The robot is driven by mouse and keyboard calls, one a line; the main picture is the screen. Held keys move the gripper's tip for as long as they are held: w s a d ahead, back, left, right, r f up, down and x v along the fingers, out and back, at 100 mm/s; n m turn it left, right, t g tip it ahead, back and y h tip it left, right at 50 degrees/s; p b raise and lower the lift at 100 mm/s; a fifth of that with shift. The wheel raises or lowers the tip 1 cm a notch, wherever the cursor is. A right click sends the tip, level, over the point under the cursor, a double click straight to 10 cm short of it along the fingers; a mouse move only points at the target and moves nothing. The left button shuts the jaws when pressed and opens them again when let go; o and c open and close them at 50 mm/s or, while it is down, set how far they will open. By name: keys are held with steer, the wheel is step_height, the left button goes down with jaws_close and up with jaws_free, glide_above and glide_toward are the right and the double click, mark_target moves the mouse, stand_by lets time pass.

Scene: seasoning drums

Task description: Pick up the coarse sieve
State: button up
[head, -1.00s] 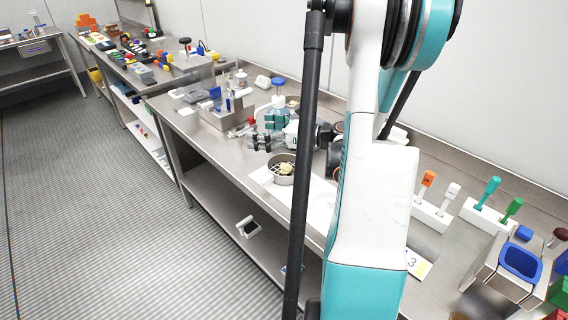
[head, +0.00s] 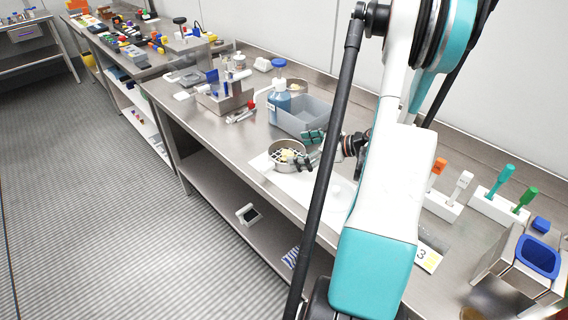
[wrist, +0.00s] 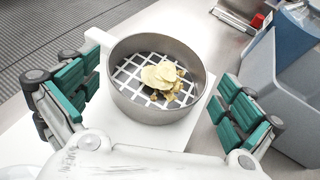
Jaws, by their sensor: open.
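The coarse sieve (wrist: 125,103) is a round grey metal pan with a white open grid. Pale yellow flakes (wrist: 162,75) lie on the grid. It rests on a white sheet or board on the steel bench, and also shows in the head view (head: 279,163). My gripper (wrist: 152,97) is open, with one green-padded finger to the left of the sieve and one to the right, apart from its wall. In the head view my gripper (head: 308,148) is at the sieve's right side. Whether the fingers are level with the rim is unclear.
A grey bin (head: 303,116) and a blue-liquid bottle (head: 279,100) stand close behind the sieve. A steel holder (head: 222,97) is farther left. Coloured-handled tools (head: 500,180) stand at the right. The bench's front edge runs close to the sieve.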

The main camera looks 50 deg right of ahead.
steer(key=shift+x, duration=0.95)
steer(key=c, duration=0.8)
steer(key=shift+r, duration=0.1)
step_height(320, 180, up, 20)
steer(key=p, duration=0.6)
steer(key=shift+p, duration=0.4)
